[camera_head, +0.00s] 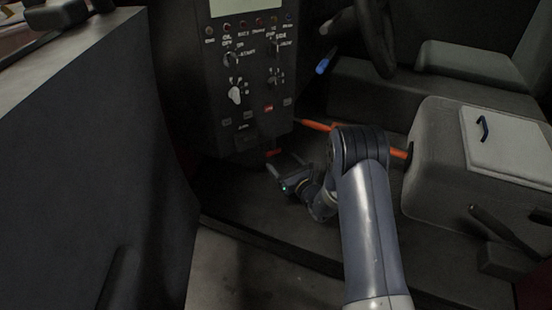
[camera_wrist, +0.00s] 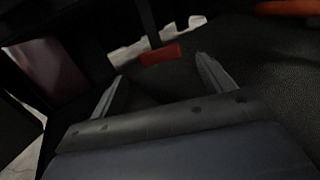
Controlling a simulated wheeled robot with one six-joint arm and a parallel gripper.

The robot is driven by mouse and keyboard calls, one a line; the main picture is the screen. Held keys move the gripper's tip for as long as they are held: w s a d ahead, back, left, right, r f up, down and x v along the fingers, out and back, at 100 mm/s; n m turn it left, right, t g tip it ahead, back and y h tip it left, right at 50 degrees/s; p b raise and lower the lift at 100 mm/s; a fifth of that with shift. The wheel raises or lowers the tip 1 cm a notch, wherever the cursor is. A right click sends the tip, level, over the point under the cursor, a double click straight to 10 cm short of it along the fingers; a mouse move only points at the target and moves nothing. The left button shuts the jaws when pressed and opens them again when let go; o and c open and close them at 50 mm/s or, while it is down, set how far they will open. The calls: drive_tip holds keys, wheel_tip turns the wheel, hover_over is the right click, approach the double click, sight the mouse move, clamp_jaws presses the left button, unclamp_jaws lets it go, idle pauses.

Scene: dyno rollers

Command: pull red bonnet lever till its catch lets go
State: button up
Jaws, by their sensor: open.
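The red bonnet lever (camera_head: 273,153) shows as a small red tab under the lower edge of the dark console in the head view. In the wrist view the red lever (camera_wrist: 160,54) lies ahead of the jaws, at the lower end of a dark bar. My gripper (camera_head: 281,168) is just below and beside the lever in the head view. In the wrist view my gripper (camera_wrist: 158,76) is open, its two fingers apart with nothing between them. The lever sits beyond the fingertips, roughly midway between them, and appears apart from both.
The console (camera_head: 250,80) with knobs and switches stands above the lever. An orange-red bar (camera_head: 315,125) runs behind my arm. A grey box seat (camera_head: 435,160) is to the right, a dark panel (camera_head: 90,150) to the left. White pieces (camera_wrist: 130,50) lie behind the lever.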

sight(274, 154)
drive_tip(key=shift+b+x, duration=0.5)
drive_tip(key=shift+x, duration=2.1)
drive_tip(key=shift+c, duration=0.4)
